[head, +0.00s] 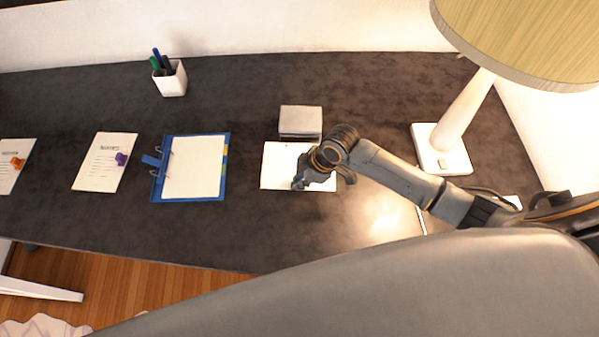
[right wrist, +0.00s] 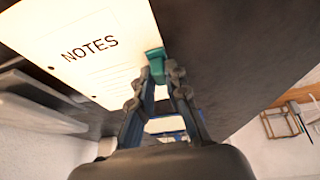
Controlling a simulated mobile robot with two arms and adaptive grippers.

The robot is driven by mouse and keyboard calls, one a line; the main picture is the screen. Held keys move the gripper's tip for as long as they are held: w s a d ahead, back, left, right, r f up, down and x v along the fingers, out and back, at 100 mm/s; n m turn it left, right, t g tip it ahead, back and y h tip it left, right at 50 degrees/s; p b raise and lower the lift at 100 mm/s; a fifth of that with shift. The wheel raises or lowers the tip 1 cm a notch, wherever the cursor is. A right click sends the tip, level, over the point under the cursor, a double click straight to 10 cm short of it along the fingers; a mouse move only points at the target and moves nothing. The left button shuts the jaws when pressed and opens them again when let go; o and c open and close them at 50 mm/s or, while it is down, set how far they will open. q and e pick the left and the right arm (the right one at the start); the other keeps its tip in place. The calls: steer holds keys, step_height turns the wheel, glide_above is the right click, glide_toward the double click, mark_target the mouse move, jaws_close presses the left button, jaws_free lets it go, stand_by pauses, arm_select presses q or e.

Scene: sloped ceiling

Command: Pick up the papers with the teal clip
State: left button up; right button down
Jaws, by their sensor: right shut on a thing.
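The papers (head: 275,165) are a white sheet or stack on the dark desk, right of centre in the head view. In the right wrist view the papers (right wrist: 85,60) show the word "NOTES" and punched holes. The teal clip (right wrist: 154,58) is on their edge. My right gripper (head: 301,184) is over the papers' lower edge, and in the right wrist view its fingers (right wrist: 158,78) are closed on the teal clip. The gripper hides part of the papers in the head view. I cannot tell whether they are off the desk. My left gripper is not in view.
A grey-white block (head: 300,121) sits just behind the papers. A blue binder (head: 225,170), papers with a purple clip (head: 100,165) and papers with an orange clip (head: 8,180) lie left. A pen cup (head: 173,83) stands behind; a lamp (head: 460,120) stands right.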

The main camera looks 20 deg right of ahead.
steer(key=shift+w+r, duration=0.1)
steer(key=shift+r, duration=0.35)
steer(key=shift+s+r+b, duration=0.2)
steer(key=shift+r+b, duration=0.55)
steer(key=shift+r, duration=0.5)
steer(key=s+a+r+p, duration=0.2)
steer(key=s+r+p, duration=0.1)
steer(key=s+r, duration=1)
steer(key=shift+s+r, duration=0.3)
